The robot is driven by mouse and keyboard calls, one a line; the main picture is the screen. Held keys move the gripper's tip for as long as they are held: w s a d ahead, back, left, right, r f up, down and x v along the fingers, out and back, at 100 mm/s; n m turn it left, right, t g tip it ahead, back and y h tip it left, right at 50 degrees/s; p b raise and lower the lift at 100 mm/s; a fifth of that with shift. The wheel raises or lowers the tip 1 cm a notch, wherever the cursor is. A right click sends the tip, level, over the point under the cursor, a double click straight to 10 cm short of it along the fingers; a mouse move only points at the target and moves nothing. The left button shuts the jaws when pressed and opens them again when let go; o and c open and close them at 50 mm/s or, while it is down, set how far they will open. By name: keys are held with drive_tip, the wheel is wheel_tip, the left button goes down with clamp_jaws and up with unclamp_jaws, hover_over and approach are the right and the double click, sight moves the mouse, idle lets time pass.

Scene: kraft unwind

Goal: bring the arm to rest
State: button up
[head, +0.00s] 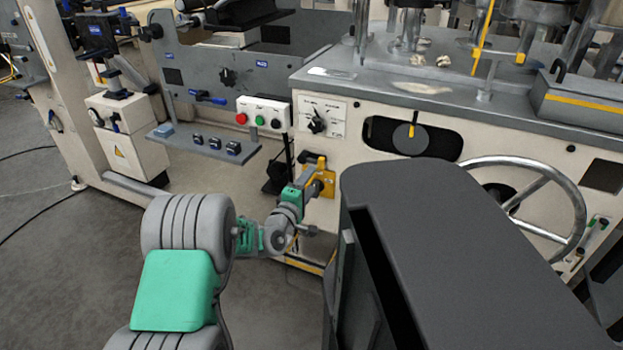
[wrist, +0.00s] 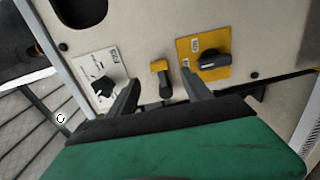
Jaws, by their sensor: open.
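My arm reaches from the lower left of the head view toward the cream front of the machine (head: 440,190). My gripper (head: 307,172) is close to a yellow plate (head: 329,183) on that front and partly covers it. In the wrist view my gripper (wrist: 160,78) is open, its two dark fingers apart. A small yellow-and-black handle (wrist: 160,68) shows between the fingers; whether they touch it cannot be told. The yellow plate with a black rotary knob (wrist: 213,61) is just beyond the right finger. A white plate with a black knob (wrist: 103,84) is beyond the left finger.
A button box (head: 263,114) with red and green buttons is above and left of my gripper. A grey shelf (head: 205,146) with small dark blocks juts out left. A metal handwheel (head: 545,185) is at right. Open grey floor (head: 60,270) lies at left.

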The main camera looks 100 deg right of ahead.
drive_tip(key=w+r+t+y+p, duration=0.1)
drive_tip(key=w+r+t+p, duration=0.3)
drive_tip(key=w, duration=1)
drive_tip(key=w+r+t+p, duration=0.35)
drive_tip(key=w+r, duration=0.25)
drive_tip(key=w, duration=0.8)
drive_tip(key=w+a+r+t+y+p, duration=0.2)
drive_tip(key=w+a+r+t+p, duration=0.15)
drive_tip(key=w+a, duration=0.65)
drive_tip(key=w+a+r+t+y+p, duration=0.2)
drive_tip(key=w+a+r+p, duration=0.3)
drive_tip(key=w, duration=0.9)
drive_tip(key=w+a+r+n+t+y+p, duration=0.1)
drive_tip(key=w+a+r+y+p, duration=0.15)
drive_tip(key=a, duration=0.65)
drive_tip(key=w+a+r+n+y+p, duration=0.1)
drive_tip(key=w+a+y, duration=0.15)
drive_tip(key=a, duration=0.75)
drive_tip(key=w+a+r+n+t+y+p, duration=0.1)
drive_tip(key=w+a+r+n, duration=0.15)
drive_tip(key=a, duration=0.65)
drive_tip(key=s+a+r+n+g+y+p, duration=0.1)
drive_tip(key=s+a+y+p, duration=0.1)
drive_tip(key=a, duration=0.7)
drive_tip(key=s+a+r+n+g+y+p, duration=0.1)
drive_tip(key=s+a, duration=0.4)
drive_tip(key=a, duration=0.5)
drive_tip(key=shift+s+a+r+y+p, duration=0.25)
drive_tip(key=shift+r+y+p, duration=0.4)
drive_tip(key=shift+p, duration=0.1)
